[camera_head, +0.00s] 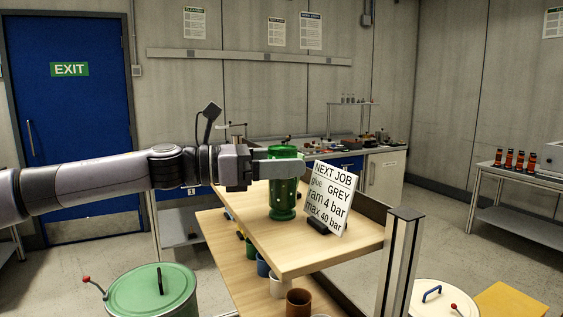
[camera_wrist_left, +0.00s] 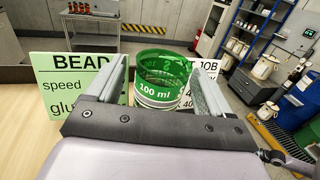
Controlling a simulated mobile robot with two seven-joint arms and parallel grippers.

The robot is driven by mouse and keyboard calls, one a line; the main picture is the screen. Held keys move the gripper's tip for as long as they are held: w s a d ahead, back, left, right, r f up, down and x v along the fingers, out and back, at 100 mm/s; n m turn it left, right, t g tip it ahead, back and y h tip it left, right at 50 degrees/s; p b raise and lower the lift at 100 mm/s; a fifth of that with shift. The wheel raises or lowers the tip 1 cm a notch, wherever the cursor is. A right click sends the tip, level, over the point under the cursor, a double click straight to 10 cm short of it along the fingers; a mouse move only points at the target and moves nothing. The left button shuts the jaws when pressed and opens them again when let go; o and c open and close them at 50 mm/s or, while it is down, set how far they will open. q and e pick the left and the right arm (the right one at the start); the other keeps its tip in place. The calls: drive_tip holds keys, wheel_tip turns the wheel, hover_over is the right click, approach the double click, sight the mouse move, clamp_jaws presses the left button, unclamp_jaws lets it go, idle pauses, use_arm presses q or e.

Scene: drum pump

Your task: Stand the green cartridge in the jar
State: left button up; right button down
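A green cylinder (camera_head: 283,204) with pale spots stands upright on the wooden table, and I take it for the green cartridge. In the left wrist view the open-topped green cylinder (camera_wrist_left: 158,80) carries a "100 ml" marking. My left gripper (camera_head: 284,168) is level with its upper part, and the fingers (camera_wrist_left: 160,88) lie one on each side of it. I cannot tell whether they touch it. Part of it is hidden behind a finger in the head view. I cannot pick out the jar with certainty. My right gripper is not in view.
A white "NEXT JOB" sign (camera_head: 332,196) stands close right of the cylinder. A green "BEAD" sign (camera_wrist_left: 82,85) shows in the left wrist view. Several cups, including a brown one (camera_head: 298,303), stand below the tabletop (camera_head: 262,232). A green-lidded drum (camera_head: 152,290) is at front left.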

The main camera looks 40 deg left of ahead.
use_arm(q)
drive_tip(key=shift+r, duration=0.15)
drive_tip(key=shift+s+a+r+p, duration=0.15)
drive_tip(key=shift+s+a+p, duration=0.3)
drive_tip(key=shift+a, duration=0.1)
drive_tip(key=shift+s+a+p, duration=0.25)
drive_tip(key=shift+s+p, duration=0.15)
drive_tip(key=shift+s, duration=0.05)
